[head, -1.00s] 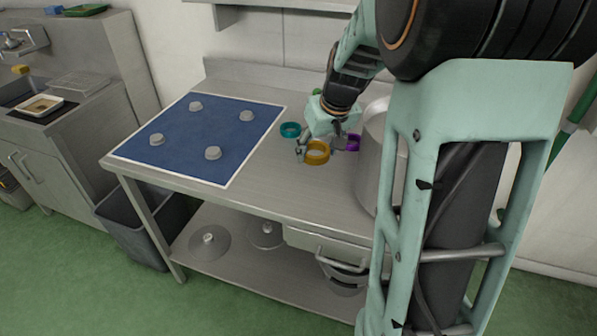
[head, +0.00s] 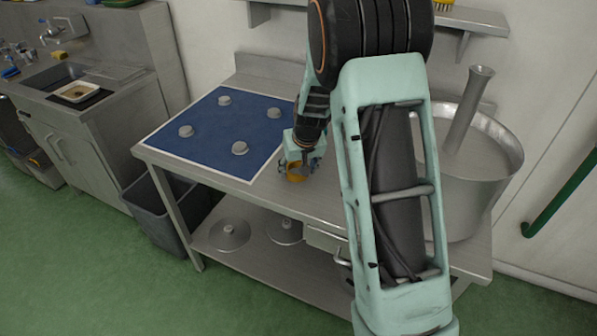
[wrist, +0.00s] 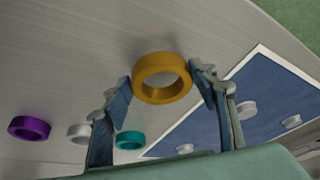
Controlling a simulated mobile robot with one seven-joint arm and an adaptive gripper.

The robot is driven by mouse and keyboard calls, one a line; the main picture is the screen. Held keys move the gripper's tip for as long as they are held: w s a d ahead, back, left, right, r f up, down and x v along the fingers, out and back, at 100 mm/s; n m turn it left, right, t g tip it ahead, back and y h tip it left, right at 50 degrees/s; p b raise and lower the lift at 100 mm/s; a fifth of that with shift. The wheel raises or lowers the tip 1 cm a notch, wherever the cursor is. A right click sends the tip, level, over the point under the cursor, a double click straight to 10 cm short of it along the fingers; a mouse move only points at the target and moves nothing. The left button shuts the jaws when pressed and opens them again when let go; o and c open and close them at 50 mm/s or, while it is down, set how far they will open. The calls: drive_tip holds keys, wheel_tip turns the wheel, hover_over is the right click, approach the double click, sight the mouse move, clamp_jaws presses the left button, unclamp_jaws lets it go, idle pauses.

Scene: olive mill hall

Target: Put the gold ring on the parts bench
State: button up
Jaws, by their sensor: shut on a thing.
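The gold ring (head: 296,177) is held between the fingertips of my gripper (head: 299,166), over the steel bench (head: 272,200) just right of the blue mat. In the wrist view, the gold ring (wrist: 161,97) sits between both fingers of my gripper (wrist: 160,77), one on each side. I cannot tell whether the ring touches the bench top. A teal ring (wrist: 129,140), a purple ring (wrist: 29,128) and a pale grey ring (wrist: 79,131) lie on the bench in the wrist view. In the head view my arm hides them.
A blue mat (head: 208,128) with a white border and several grey knob-like pieces covers the bench's left part. A large steel pot (head: 505,160) stands at the right. A sink unit (head: 75,100) is at the left, a grey bin (head: 145,205) beside the bench.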

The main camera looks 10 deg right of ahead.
drive_tip(key=shift+f, duration=0.6)
drive_tip(key=shift+f, duration=0.15)
drive_tip(key=o, duration=1.3)
drive_tip(key=shift+s+r, duration=0.1)
drive_tip(key=shift+r, duration=0.4)
drive_tip(key=v, duration=1.1)
drive_tip(key=shift+s+r, duration=0.1)
drive_tip(key=shift+s, duration=0.1)
drive_tip(key=shift+w, duration=0.1)
